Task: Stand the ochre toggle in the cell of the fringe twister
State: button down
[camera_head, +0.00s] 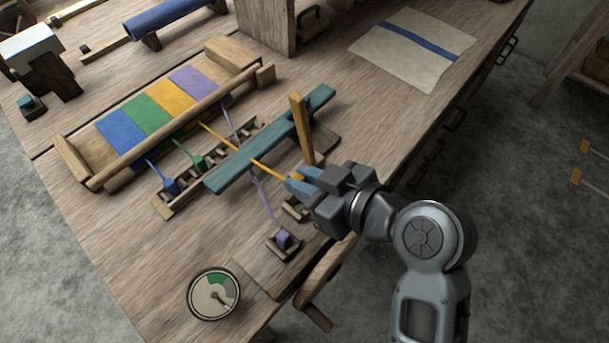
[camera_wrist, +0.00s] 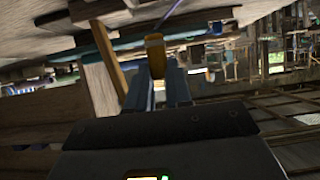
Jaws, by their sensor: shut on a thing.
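My gripper (camera_head: 294,183) is shut on the ochre toggle (camera_wrist: 155,55), which shows between the blue fingertips in the wrist view. In the head view the fingers hide most of the toggle. An ochre strand (camera_head: 262,168) runs from it past the teal bar to the loom. The fringe twister (camera_head: 260,262) lies at the front of the table. One wooden cell (camera_head: 293,208) is just below my gripper and partly hidden by it. A nearer cell holds the purple toggle (camera_head: 283,239). I cannot tell whether the ochre toggle touches the cell.
The teal bar (camera_head: 240,160) and an upright wooden post (camera_head: 302,130) stand close beside my gripper. Blue (camera_head: 171,185) and green (camera_head: 198,161) toggles sit in a notched rack. A dial (camera_head: 213,294) and a crank handle (camera_head: 316,312) are at the front. A cloth (camera_head: 410,50) lies behind.

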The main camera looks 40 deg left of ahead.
jog(key=shift+f+b, duration=1.9)
jog(key=shift+f, duration=0.7)
jog(key=c, duration=1)
grip_release()
jog(key=shift+o, duration=0.2)
jog(key=v, duration=0.7)
jog(key=shift+d+r, duration=0.15)
jog(key=shift+d, duration=0.2)
jog(key=shift+d, duration=0.1)
